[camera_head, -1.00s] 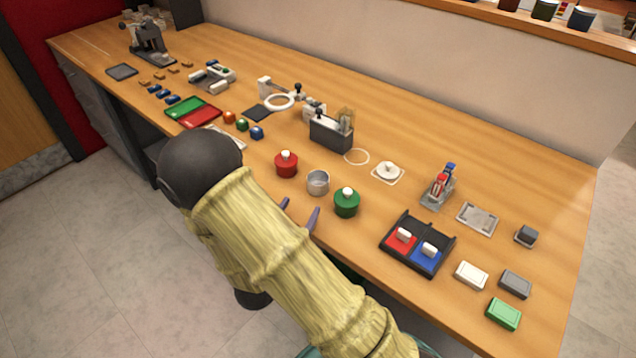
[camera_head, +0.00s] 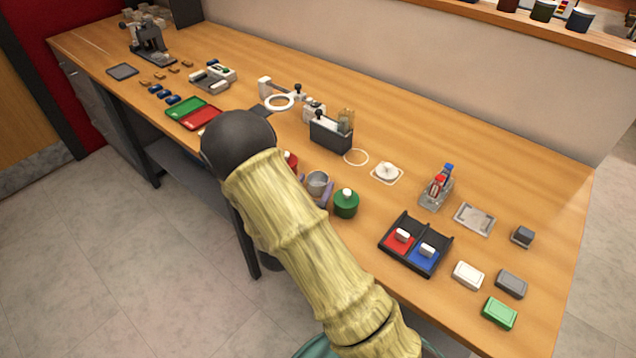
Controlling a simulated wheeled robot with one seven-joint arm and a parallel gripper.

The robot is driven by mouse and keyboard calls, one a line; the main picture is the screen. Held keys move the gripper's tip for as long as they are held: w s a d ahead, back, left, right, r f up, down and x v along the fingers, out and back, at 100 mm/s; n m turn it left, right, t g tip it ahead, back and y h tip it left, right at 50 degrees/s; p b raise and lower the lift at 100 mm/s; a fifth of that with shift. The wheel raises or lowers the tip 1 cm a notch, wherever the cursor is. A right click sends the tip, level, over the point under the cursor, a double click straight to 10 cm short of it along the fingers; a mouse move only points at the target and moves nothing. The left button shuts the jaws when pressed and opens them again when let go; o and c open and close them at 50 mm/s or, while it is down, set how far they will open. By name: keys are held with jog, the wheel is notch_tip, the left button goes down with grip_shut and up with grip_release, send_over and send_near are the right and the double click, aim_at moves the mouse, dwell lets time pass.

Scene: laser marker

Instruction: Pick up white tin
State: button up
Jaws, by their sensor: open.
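The white tin (camera_head: 468,275) is a small box with rounded corners. It lies on the right part of the wooden bench, near the front edge, between the black two-part tray and a grey tin (camera_head: 511,283). A green tin (camera_head: 499,313) lies in front of the grey one. My gripper (camera_head: 315,187) is open, mostly hidden behind my arm. Its purple fingers show by the metal cup (camera_head: 318,182) and the green pot (camera_head: 346,203), well left of the white tin. I cannot tell whether they touch the cup.
A red pot (camera_head: 291,159) is partly hidden by my arm. Behind the tins are a metal plate (camera_head: 474,219) and a dark grey block (camera_head: 522,237). Bare bench lies at the far right.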

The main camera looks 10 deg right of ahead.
jog(key=shift+w+d, duration=0.25)
jog(key=shift+w, duration=0.2)
jog(key=shift+c, duration=0.4)
jog(key=c, duration=0.7)
jog(key=shift+c, duration=0.2)
jog(key=b+v, duration=0.2)
jog(key=v, duration=1.6)
jog(key=shift+r, duration=0.2)
jog(key=shift+d, duration=0.1)
